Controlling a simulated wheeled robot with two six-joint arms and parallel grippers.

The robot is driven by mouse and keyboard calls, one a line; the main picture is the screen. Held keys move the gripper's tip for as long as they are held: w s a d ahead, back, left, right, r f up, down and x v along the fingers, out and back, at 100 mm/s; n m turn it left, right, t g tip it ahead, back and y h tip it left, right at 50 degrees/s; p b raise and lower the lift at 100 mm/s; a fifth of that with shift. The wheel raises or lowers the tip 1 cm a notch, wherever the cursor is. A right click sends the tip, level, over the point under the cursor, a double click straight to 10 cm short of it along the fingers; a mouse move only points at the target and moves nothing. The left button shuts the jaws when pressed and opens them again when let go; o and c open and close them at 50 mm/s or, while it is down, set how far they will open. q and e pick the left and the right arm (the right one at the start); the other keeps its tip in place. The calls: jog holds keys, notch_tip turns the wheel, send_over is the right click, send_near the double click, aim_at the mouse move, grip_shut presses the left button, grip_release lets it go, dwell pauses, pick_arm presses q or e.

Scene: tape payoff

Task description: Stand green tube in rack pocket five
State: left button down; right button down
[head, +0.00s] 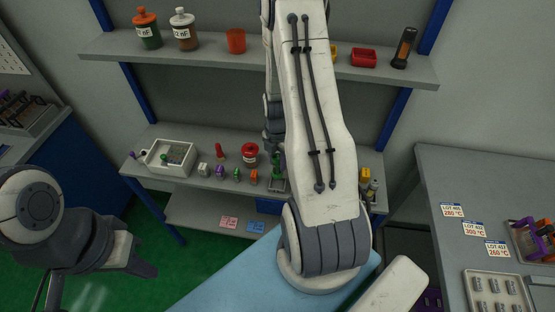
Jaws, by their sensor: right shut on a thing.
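The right arm reaches away over the bench, and its large white link covers much of the middle. My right gripper (275,150) is low over the bench, partly hidden by that arm. It is shut on a small green tube (276,160). The tube is above or at a small grey rack (277,185); I cannot tell whether it touches a pocket, and the pocket numbers are too small to read. My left gripper (138,258) is at the lower left, far from the rack; its finger opening does not show clearly.
On the bench (140,170), a white tray (170,157), several small coloured items and a red tape roll (250,153) stand left of the rack. An upper shelf (200,55) holds jars and cups. A grey table (440,170) with labels and trays is at the right.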

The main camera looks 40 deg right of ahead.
aim_at(278, 173)
jog(key=shift+f+b, duration=2.25)
jog(key=shift+f, duration=0.65)
jog(key=shift+d, duration=0.15)
jog(key=shift+f+b, duration=0.45)
jog(key=shift+f, duration=0.15)
jog(key=c, duration=0.8)
grip_release()
jog(key=shift+r, duration=0.15)
